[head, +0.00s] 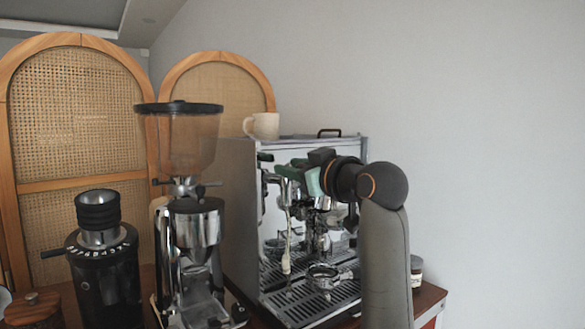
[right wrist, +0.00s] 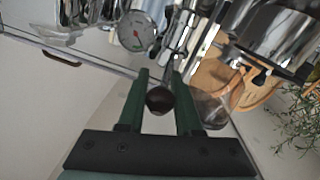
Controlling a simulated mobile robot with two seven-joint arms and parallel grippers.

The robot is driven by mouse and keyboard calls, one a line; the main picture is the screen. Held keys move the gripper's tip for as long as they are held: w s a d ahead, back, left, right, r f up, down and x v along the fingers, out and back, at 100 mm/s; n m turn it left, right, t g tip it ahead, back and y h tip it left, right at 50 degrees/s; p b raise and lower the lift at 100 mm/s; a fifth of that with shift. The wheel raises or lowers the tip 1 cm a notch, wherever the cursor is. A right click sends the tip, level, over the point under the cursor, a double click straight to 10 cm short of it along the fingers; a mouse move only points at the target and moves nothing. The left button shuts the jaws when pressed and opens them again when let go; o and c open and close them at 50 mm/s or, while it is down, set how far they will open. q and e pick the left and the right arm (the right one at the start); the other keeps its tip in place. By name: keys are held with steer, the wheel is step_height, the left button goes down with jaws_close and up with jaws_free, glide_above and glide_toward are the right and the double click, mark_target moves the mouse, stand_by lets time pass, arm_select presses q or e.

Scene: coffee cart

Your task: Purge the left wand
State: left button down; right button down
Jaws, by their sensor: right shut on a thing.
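The espresso machine (head: 240,185) stands at the middle of the cart. Its left wand (head: 287,250), with a pale lower part, hangs down over the left of the drip tray (head: 305,300). My right gripper (head: 280,171) is at the upper left of the machine's front, above the wand. In the right wrist view, its two green fingers (right wrist: 160,82) are shut on a round dark knob (right wrist: 160,99), one finger on each side. In the head view the knob's contact with the fingers is too small to make out. My left gripper is not in view.
A portafilter (head: 323,275) lies on the drip tray. A mug (head: 265,125) stands on the machine. A tall grinder (head: 192,225) and a black grinder (head: 103,265) stand left. A jar (head: 416,268) is at the right edge. A round gauge (right wrist: 136,31) shows beside the fingers.

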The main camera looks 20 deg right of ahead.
steer(key=shift+f+b, duration=0.25)
steer(key=shift+b, duration=0.2)
steer(key=shift+s+d+f+t+y+b, duration=0.1)
steer(key=shift+t+y+b, duration=0.05)
steer(key=shift+t+b, duration=0.4)
steer(key=shift+s+f+t+y+b, duration=0.1)
steer(key=shift+t+y+b, duration=0.05)
steer(key=shift+t+b, duration=0.35)
steer(key=shift+s+f+t+b, duration=0.1)
steer(key=shift+t+b, duration=0.4)
steer(key=shift+t, duration=0.25)
arm_select(q)
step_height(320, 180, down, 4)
steer(key=b, duration=0.1)
arm_select(e)
steer(key=shift+s+d+m+t+y, duration=0.15)
steer(key=shift+m+t+y, duration=0.2)
steer(key=shift+t, duration=0.35)
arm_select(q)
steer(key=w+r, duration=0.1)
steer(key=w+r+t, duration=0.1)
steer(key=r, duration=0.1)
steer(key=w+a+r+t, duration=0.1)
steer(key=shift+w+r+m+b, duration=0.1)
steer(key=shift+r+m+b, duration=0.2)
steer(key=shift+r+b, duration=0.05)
arm_select(e)
steer(key=shift+s+t+y, duration=0.1)
steer(key=shift+t+y, duration=0.15)
steer(key=shift+t, duration=0.25)
